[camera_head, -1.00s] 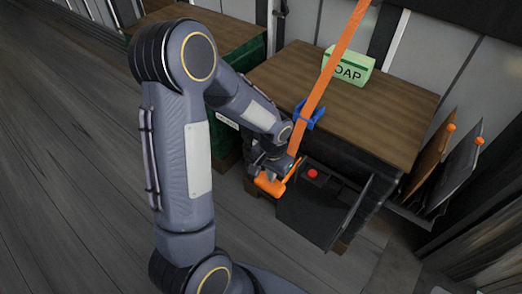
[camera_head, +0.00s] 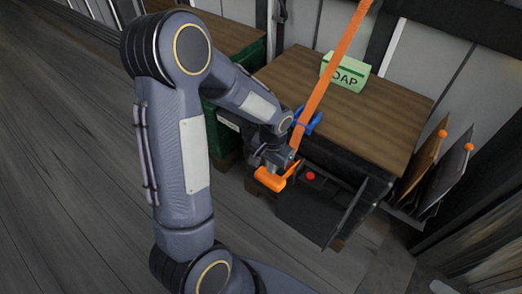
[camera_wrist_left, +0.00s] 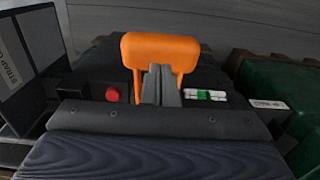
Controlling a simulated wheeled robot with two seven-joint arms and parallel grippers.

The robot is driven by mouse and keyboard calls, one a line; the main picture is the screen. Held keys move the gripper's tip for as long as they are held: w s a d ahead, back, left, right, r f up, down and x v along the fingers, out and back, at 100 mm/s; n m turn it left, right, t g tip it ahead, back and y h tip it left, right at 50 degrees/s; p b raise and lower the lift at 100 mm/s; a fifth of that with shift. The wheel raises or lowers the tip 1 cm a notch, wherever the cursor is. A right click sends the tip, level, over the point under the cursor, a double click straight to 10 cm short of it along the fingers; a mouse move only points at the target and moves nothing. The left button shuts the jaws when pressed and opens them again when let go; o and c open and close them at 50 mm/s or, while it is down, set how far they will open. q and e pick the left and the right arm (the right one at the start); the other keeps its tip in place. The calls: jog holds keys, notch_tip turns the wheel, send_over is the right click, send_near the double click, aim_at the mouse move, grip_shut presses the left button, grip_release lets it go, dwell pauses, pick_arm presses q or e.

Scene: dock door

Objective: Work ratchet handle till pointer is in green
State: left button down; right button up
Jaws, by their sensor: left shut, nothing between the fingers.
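The orange ratchet handle (camera_head: 270,180) sticks out at the front of the wooden-topped table. In the left wrist view the handle (camera_wrist_left: 160,48) is a wide orange bar on two legs. My left gripper (camera_wrist_left: 161,85) is shut and empty, its fingertips close to the bar and between the legs; I cannot tell if they touch it. In the head view my left gripper (camera_head: 277,160) is right at the handle. A small gauge strip (camera_wrist_left: 205,95), white with a green middle, lies right of the fingers; its pointer is too small to make out. My right gripper is not in view.
An orange strap (camera_head: 330,78) rises past a blue piece (camera_head: 308,122) on the table (camera_head: 390,110). A green soap box (camera_head: 345,72) stands at the back. A red button (camera_wrist_left: 112,95) sits left of the fingers. Dark boards (camera_head: 445,170) stand at the right.

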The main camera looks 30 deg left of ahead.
pick_arm(q)
jog(key=shift+r, duration=0.1)
dwell(0.5)
notch_tip(320, 180, up, 5)
jog(key=p, duration=0.4)
dwell(0.4)
jog(key=s+d+r+n+t+h+p, duration=0.1)
jog(key=s+r+t+p, duration=0.1)
jog(key=s+r, duration=0.3)
jog(key=s+d+r+t+h+p, duration=0.1)
jog(key=s+r+p, duration=0.3)
jog(key=r, duration=0.8)
jog(key=s+d+r+n+t+h+p, duration=0.1)
jog(key=s+r+p, duration=0.3)
jog(key=s+r, duration=0.4)
jog(key=shift+d+r+n+t+h, duration=0.35)
jog(key=shift+d+r+t, duration=0.25)
jog(key=shift+t, duration=0.2)
